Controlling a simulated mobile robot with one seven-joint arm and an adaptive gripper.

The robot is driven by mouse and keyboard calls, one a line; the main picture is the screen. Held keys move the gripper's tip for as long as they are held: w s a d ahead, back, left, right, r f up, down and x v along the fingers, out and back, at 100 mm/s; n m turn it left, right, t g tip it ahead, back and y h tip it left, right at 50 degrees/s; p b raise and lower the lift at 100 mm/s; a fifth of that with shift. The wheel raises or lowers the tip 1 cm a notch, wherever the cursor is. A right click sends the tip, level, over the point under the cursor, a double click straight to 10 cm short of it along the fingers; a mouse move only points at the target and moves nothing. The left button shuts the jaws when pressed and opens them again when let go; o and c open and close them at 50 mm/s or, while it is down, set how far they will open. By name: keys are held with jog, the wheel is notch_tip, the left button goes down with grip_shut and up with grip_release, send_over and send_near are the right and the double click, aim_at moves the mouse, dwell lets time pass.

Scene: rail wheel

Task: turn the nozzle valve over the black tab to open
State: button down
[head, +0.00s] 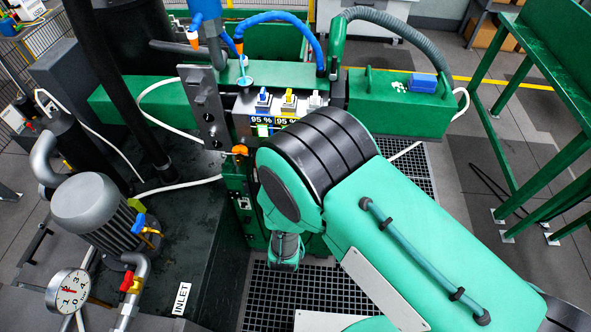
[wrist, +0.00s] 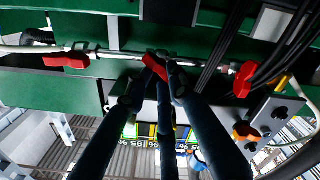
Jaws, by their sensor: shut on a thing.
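In the wrist view, three red valve handles sit along a pale pipe on the green machine: a left one (wrist: 66,61), a middle one (wrist: 154,66) and a right one (wrist: 243,79). A black tab (wrist: 170,10) is at the top centre, in line with the middle handle. My gripper (wrist: 161,64) has its dark fingers closed together around the middle red handle, which is partly hidden between the fingertips. The middle handle looks slanted across the pipe. In the head view my arm hides the gripper and these handles.
An orange knob (wrist: 246,132) on a grey plate and black hoses (wrist: 284,58) are close on the right in the wrist view. In the head view, a pump motor (head: 93,208) and a pressure gauge (head: 68,291) stand left, and a green frame (head: 545,130) stands right.

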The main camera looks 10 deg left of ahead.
jog(key=shift+a+n, duration=0.3)
jog(key=n+p, duration=0.2)
jog(key=n, duration=0.2)
jog(key=shift+f, duration=0.15)
dwell(0.3)
jog(key=shift+n, duration=0.3)
